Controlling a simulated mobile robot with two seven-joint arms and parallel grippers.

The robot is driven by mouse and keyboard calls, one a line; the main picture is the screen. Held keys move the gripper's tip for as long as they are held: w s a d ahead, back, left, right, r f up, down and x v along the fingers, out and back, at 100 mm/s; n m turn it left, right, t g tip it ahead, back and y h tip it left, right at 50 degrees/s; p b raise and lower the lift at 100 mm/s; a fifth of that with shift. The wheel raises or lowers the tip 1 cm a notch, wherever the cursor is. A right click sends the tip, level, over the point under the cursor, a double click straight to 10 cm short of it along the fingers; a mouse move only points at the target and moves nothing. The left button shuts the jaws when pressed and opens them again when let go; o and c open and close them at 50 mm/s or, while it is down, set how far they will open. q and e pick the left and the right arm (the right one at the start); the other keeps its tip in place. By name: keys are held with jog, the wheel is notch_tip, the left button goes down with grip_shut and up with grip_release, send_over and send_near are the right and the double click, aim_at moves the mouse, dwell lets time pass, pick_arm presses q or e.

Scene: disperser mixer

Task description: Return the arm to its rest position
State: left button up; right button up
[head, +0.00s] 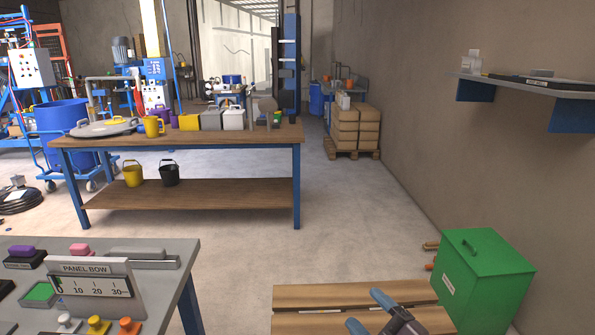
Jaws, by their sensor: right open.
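My right gripper (368,312) shows at the bottom edge of the head view, right of the middle. Its two blue-tipped fingers are spread apart with nothing between them. In the picture it overlaps a low wooden-topped surface (310,296); I cannot tell its height above it. Most of my right arm is outside the frame. My left gripper is not in view.
A green lidded box (482,275) stands right of the gripper. A grey panel table (185,252) with a dial plate (93,268) and knobs is at lower left. A wooden workbench (225,142) stands farther back. The floor between is mostly clear.

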jog(key=s+d+f+m+g+h+p, duration=0.2)
jog(key=s+d+f+m+h, duration=0.7)
jog(key=f+m, duration=0.25)
pick_arm(q)
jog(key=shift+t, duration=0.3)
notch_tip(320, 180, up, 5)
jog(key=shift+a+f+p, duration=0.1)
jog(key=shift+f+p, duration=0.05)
jog(key=shift+p, duration=1)
pick_arm(e)
jog(key=s+d+f+m+g+h, duration=0.1)
jog(key=s+d+f+m, duration=0.1)
jog(key=s, duration=0.6)
jog(key=s+d+f+m+g+h, duration=0.1)
jog(key=s+d+f+m+g, duration=0.1)
jog(key=s+f, duration=0.3)
jog(key=s+d+m, duration=0.1)
jog(key=s, duration=0.2)
jog(key=shift+s+d, duration=0.25)
jog(key=shift+s, duration=0.15)
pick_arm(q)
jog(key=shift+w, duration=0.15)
